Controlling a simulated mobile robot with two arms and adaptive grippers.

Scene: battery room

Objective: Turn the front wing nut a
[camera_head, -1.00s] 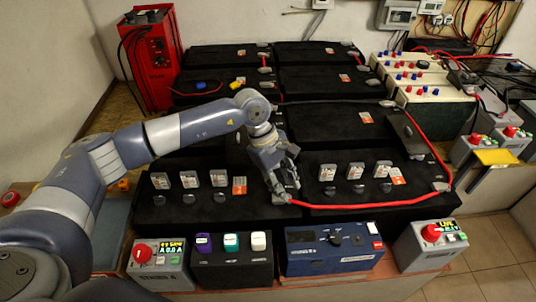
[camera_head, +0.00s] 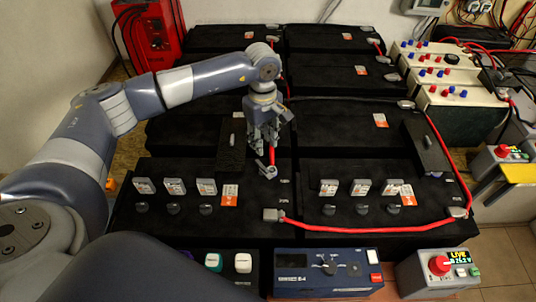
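A red cable shows just behind the fingers. Which wing nut is a cannot be read. My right gripper is not in view.
A red cable (camera_head: 350,229) runs along the front right battery to another grey end (camera_head: 457,212). Small grey-topped caps stand in rows on the front batteries. A blue meter box (camera_head: 300,283) and a grey box with a red knob (camera_head: 410,280) stand in front.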

